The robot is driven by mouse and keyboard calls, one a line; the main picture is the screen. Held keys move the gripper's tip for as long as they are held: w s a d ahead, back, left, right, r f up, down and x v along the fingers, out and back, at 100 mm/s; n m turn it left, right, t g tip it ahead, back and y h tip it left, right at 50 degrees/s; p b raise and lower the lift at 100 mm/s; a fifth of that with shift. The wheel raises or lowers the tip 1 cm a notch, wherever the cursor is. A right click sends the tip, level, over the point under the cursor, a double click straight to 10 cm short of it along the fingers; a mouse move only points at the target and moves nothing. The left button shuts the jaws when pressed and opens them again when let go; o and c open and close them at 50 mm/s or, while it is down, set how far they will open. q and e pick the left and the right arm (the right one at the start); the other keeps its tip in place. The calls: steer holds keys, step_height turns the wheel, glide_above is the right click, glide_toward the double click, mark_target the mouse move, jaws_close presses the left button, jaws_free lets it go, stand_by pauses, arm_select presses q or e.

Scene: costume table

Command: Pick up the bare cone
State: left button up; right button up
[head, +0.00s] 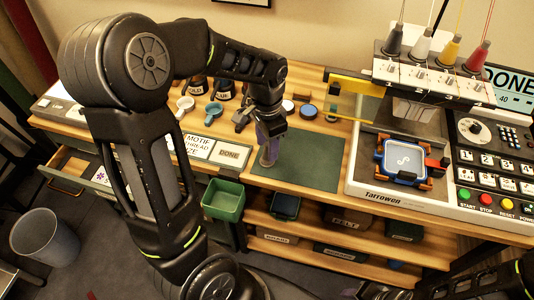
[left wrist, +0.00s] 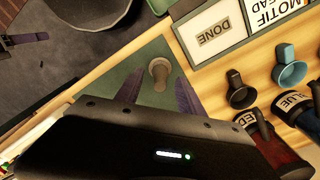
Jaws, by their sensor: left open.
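The bare cone (head: 267,157), small and greyish beige, stands on the left part of the dark green mat (head: 312,165). In the left wrist view the cone (left wrist: 159,73) shows from above, between and just beyond the two fingers. My left gripper (head: 269,139) is over the cone, pointing down, with its fingers partly hiding the cone's top. In the left wrist view the left gripper (left wrist: 158,97) is open, with nothing held between its dark purple fingers.
The embroidery machine (head: 400,165) with a blue hoop stands right of the mat, coloured cones on top. A motif card (head: 200,147) and DONE tile (head: 229,152) lie left. A green bin (head: 224,199) hangs at the table's front.

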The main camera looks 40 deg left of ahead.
arm_select(q)
jaws_close()
stand_by(0.4)
